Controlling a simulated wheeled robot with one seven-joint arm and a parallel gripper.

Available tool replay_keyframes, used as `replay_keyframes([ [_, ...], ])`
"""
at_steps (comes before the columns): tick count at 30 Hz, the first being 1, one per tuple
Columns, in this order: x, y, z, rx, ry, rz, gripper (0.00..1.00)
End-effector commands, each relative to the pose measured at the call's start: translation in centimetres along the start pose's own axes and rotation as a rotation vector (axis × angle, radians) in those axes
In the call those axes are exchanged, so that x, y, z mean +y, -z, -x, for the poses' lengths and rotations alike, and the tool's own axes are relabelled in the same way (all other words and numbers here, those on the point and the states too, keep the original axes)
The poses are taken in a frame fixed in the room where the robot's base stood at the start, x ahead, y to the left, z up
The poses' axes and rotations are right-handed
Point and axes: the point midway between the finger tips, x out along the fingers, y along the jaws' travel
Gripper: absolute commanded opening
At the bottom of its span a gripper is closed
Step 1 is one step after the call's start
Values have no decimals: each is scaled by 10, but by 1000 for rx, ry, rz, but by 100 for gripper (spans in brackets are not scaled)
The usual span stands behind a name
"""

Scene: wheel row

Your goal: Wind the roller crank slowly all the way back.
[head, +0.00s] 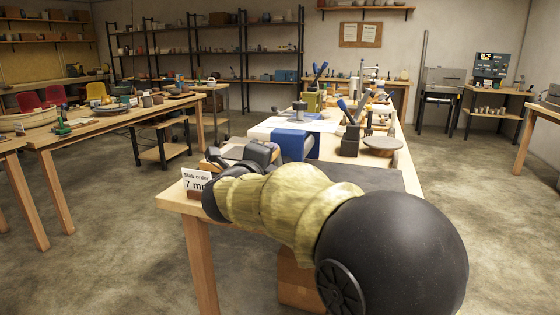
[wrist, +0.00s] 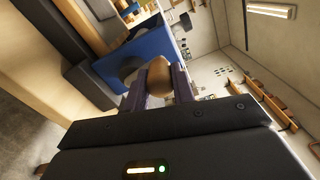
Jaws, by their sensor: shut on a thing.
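My gripper (wrist: 160,88) is shut on a rounded brown knob (wrist: 160,70) in the wrist view, with one purple-grey finger on each side of it. The knob looks like the handle of the roller crank. Behind it is a blue housing (wrist: 125,66), and the rest of the crank is hidden. In the head view the blue housing (head: 293,143) stands on the near part of the long bench. My gripper (head: 262,152) is beside it at its near left, and my arm hides the knob and much of the bench's near end.
A card reading "Slab order 7 mm" (head: 197,180) stands at the bench's near left corner. The floor left of the bench (head: 125,235) is clear.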

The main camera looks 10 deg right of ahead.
Motion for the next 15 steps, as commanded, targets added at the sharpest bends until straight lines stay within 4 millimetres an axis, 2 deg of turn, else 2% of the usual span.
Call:
replay_keyframes([
  [15,1,-5,4,-13,-4,-19,0],
])
